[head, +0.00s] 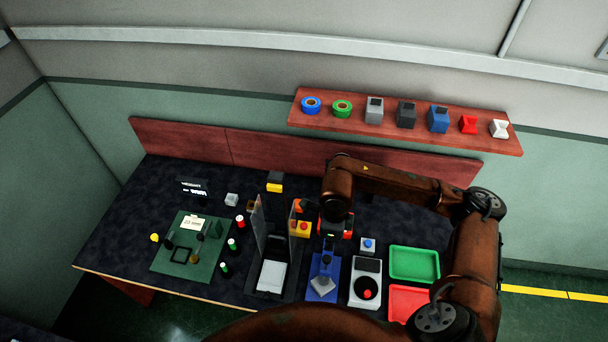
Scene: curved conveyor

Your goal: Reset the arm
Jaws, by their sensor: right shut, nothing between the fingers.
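My right arm (400,183) is brown; it comes in from the right and bends over the dark workbench. My right gripper (329,243) points down above the blue stand (313,267) near the bench's middle. Its fingers are small and partly lost against the dark parts behind, but they look shut with nothing held. Whether the fingertips touch the stand cannot be told. My left gripper is not in view.
Right of the stand are a grey device with a red knob (366,294), a green tray (414,263) and a red tray (405,304). Left are a dark-walled fixture (258,225) and a green mat (183,264) with small parts. A wall shelf (390,122) holds several items.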

